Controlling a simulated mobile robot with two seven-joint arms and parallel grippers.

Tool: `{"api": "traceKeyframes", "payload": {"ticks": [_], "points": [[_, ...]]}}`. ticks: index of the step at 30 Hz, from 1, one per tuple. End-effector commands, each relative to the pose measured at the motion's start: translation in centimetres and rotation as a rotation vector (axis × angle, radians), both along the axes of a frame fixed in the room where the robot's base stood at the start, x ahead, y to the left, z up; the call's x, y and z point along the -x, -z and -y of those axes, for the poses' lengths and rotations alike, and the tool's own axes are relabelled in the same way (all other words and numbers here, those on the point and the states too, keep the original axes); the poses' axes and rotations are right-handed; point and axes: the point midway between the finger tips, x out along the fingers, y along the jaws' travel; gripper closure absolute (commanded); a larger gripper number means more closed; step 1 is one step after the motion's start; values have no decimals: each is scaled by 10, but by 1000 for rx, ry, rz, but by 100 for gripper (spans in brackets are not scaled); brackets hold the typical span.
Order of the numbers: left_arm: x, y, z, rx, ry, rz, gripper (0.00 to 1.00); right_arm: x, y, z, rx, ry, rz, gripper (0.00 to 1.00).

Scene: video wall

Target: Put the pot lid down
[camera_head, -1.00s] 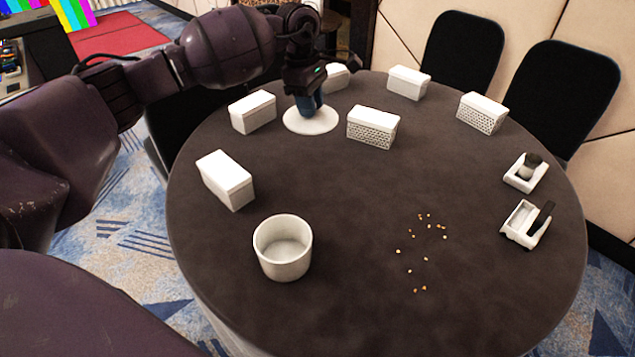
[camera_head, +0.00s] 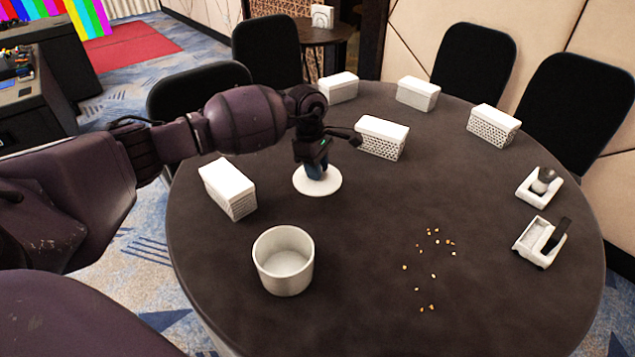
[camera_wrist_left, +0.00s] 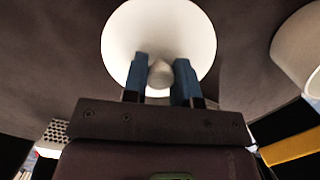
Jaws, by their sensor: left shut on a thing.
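The white round pot lid (camera_head: 330,184) is held by its small knob under my left gripper (camera_head: 316,168), out over the dark round table. In the left wrist view the lid (camera_wrist_left: 160,25) lies flat across the blue fingertips (camera_wrist_left: 160,78), which are shut on its knob (camera_wrist_left: 160,72). I cannot tell how high the lid is above the table. The white open pot (camera_head: 283,262) stands empty on the table, nearer me and slightly left of the lid. The pot's rim side also shows at the right in the wrist view (camera_wrist_left: 297,50). My right gripper is not in view.
Several white boxes stand around: one left of the lid (camera_head: 228,188), one behind it to the right (camera_head: 382,138), others along the far edge. Small crumbs (camera_head: 434,262) lie right of the pot. Two white trays (camera_head: 540,187) (camera_head: 540,243) sit at the right edge. The table's middle (camera_head: 370,220) is clear.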

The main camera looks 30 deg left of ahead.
Motion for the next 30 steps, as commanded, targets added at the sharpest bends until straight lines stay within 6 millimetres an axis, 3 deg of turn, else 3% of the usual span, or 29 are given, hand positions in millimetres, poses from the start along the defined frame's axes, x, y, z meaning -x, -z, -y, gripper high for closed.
{"api": "traceKeyframes", "payload": {"ticks": [6, 9, 22, 23, 27, 30], "points": [[1, 40, 1, 2, -1, -8, 98, 5, 11, 0, 0, 0, -20, 57], [1, 49, 0, 1, 0, -7, 98, 5, 12, 1, 1, 1, -23, 57], [1, 53, 0, -1, 1, -4, 98, 4, 12, 1, 1, 1, -19, 57], [1, 53, 0, 0, 1, -4, 71, 3, 11, 1, 1, 1, -18, 57], [1, 52, 0, 0, -1, -3, 49, 3, 10, 1, 1, 1, -16, 57], [1, 52, 0, 0, -1, -3, 48, 3, 10, 1, 1, 1, -16, 57]]}}
